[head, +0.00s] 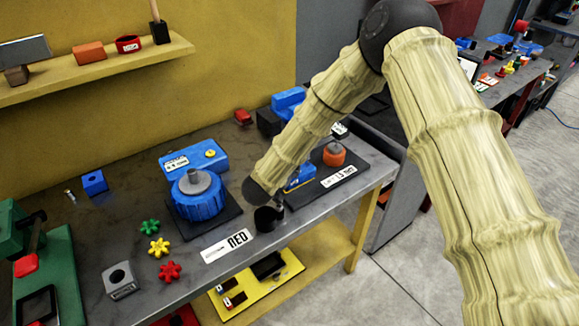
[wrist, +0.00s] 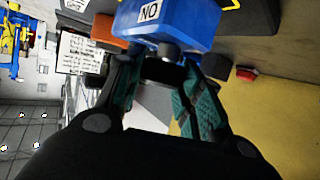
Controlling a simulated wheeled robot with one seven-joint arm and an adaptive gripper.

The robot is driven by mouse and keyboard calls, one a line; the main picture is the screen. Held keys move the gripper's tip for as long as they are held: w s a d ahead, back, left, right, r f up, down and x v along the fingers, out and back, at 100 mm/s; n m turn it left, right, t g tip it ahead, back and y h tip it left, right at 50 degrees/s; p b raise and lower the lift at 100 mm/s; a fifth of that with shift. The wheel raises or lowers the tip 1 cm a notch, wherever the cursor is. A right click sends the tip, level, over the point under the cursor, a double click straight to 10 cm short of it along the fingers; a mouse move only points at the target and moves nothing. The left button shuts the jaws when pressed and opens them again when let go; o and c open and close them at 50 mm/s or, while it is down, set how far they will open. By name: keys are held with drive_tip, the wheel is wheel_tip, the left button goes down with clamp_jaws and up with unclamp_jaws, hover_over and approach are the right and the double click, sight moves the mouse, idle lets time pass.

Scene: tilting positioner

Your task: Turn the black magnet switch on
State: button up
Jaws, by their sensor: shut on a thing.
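In the wrist view my gripper (wrist: 162,78) has its two teal-padded fingers closed on a small dark piece, the black magnet switch (wrist: 165,71), at the front of a blue block (wrist: 180,22) with a "NO" label. Its exact turn angle cannot be read. In the head view the dark wrist end of my arm is low over the table, next to a blue unit (head: 300,178) that my arm partly covers.
A blue round positioner (head: 198,205) stands left of my wrist, close by. An orange knob (head: 334,152) stands on a dark plate to the right. Star knobs (head: 158,247) and a "RED" label (head: 229,246) lie near the front. A yellow wall (head: 130,110) rises behind.

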drive_tip(key=m+g+h+b, duration=0.1)
drive_tip(key=m+g+h, duration=0.3)
drive_tip(key=m+h, duration=0.1)
drive_tip(key=shift+m+g+h, duration=0.3)
drive_tip(key=shift+m, duration=0.3)
drive_tip(key=o, duration=1)
drive_tip(key=v, duration=1.2)
drive_tip(key=shift+w, duration=0.1)
drive_tip(key=shift+r, duration=0.1)
